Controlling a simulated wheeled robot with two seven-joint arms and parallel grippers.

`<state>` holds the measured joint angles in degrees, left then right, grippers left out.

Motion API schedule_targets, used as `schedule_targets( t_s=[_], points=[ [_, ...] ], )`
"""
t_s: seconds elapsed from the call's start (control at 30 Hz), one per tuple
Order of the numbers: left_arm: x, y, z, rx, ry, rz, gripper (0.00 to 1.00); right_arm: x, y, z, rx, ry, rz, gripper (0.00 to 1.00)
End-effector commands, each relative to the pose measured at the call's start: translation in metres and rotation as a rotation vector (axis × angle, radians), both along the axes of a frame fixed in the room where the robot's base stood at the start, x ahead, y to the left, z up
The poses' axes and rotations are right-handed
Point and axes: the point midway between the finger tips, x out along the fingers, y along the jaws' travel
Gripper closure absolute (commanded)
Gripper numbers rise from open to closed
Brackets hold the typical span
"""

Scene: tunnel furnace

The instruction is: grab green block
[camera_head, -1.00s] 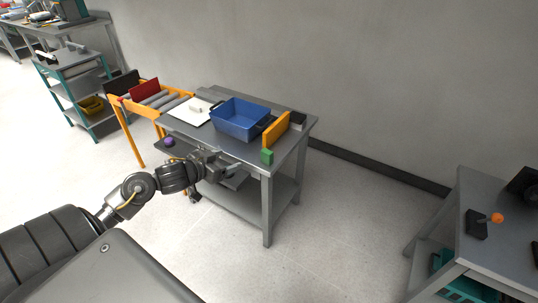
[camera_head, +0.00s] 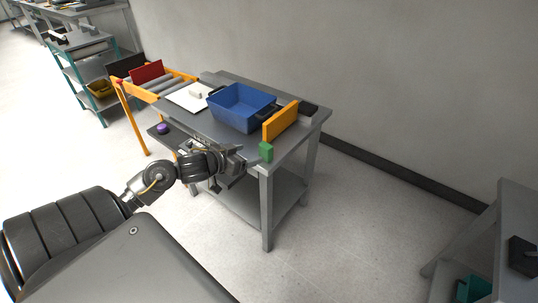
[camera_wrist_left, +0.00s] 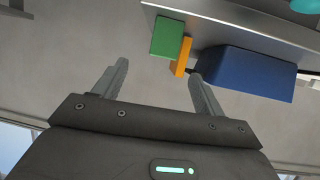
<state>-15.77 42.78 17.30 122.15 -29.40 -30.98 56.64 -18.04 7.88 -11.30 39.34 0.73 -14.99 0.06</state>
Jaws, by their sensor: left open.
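The green block (camera_head: 266,151) stands upright at the front right corner of the metal table (camera_head: 215,131), by the near end of an orange board. My left gripper (camera_head: 238,160) is at the table's front edge, left of the block and apart from it. In the left wrist view the green block (camera_wrist_left: 167,38) shows beyond the open fingers (camera_wrist_left: 158,82), with nothing between them. My right gripper is not in view.
The orange board (camera_head: 281,121) stands beside the blue bin (camera_head: 241,107) on the table. A white sheet (camera_head: 190,97) and an orange-framed roller conveyor (camera_head: 159,90) lie to the left. Another grey table (camera_head: 512,220) is at the right. Floor between the tables is clear.

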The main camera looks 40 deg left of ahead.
Motion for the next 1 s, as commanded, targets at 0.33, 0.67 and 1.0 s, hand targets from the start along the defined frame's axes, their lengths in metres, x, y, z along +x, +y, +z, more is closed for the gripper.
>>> schedule_targets(
  t_s=[0.33,0.67,1.0],
  points=[
    [0.038,-0.002,-0.014,-0.002,-0.003,0.002,0.29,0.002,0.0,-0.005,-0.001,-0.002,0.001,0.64],
    [0.054,-0.003,-0.021,0.0,-0.001,0.0,0.29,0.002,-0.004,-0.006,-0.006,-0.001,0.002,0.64],
    [0.096,0.0,-0.034,-0.002,-0.001,0.001,0.29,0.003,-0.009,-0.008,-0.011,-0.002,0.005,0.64]
  ],
)
